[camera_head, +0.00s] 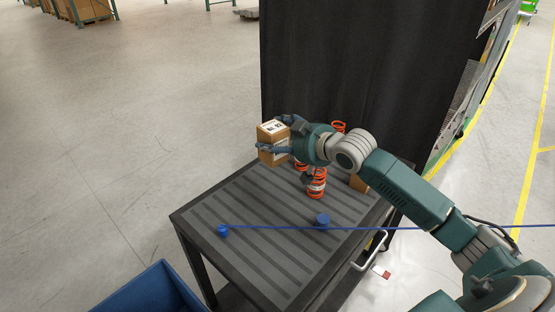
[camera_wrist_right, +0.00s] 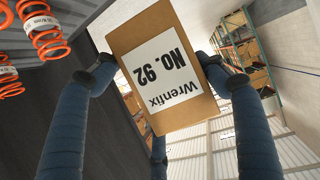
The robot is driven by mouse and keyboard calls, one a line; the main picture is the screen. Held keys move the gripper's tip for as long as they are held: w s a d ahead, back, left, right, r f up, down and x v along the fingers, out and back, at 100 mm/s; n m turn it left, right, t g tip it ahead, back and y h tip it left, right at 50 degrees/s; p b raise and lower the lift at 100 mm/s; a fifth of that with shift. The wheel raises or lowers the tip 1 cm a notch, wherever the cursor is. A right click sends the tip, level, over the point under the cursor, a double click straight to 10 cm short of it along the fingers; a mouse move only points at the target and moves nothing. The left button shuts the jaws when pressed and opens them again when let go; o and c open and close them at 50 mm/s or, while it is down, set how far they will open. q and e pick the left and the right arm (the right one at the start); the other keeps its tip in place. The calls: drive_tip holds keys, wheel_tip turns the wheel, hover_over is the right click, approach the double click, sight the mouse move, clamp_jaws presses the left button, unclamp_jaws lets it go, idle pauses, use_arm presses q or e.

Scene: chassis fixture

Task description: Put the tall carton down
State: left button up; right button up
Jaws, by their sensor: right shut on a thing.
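The tall carton (camera_head: 268,137) is brown cardboard with a white label. My right gripper (camera_head: 276,134) is shut on it and holds it over the far left part of the dark ribbed cart top (camera_head: 245,205). In the right wrist view the carton (camera_wrist_right: 135,38) sits between the blue fingers of my right gripper (camera_wrist_right: 158,78). Its label reads "Wrenfix No. 92" and appears upside down there. The carton looks raised above the cart top, but the exact gap is hard to tell. My left gripper is not in view.
Orange coil springs (camera_head: 317,184) stand near the cart's middle. Two blue round pieces (camera_head: 222,231) (camera_head: 322,221) sit nearer the front, by a thin blue line. Another brown box (camera_head: 358,183) is partly hidden behind my arm. A black curtain (camera_head: 365,70) hangs behind; a blue bin (camera_head: 150,290) is front left.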

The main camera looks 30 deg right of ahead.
wheel_tip(320, 180, up, 2)
drive_tip(key=shift+r, duration=0.1)
drive_tip(key=s+a+f+n+g+y+b, duration=0.1)
drive_tip(key=s+a+f+n+y+b, duration=0.15)
drive_tip(key=s+a+f, duration=0.45)
drive_tip(key=s+a+n+g+y+b, duration=0.1)
drive_tip(key=s+a+n+g+y, duration=0.2)
drive_tip(key=s, duration=0.7)
drive_tip(key=s+a+n+g+y, duration=0.25)
drive_tip(key=s+a, duration=0.25)
drive_tip(key=s, duration=0.4)
drive_tip(key=w+d+r+m+t+h+b, duration=0.1)
drive_tip(key=w+d+r+m+t+h, duration=0.2)
drive_tip(key=w+d, duration=0.7)
drive_tip(key=w+d+r+m+t+h+b, duration=0.1)
drive_tip(key=w+d+r+m+t+h, duration=0.25)
drive_tip(key=w+d, duration=0.65)
drive_tip(key=p, duration=0.2)
hover_over(299, 204)
wheel_tip(299, 204, down, 14)
drive_tip(key=shift+g, duration=0.3)
wheel_tip(299, 204, down, 5)
drive_tip(key=shift+f, duration=0.1)
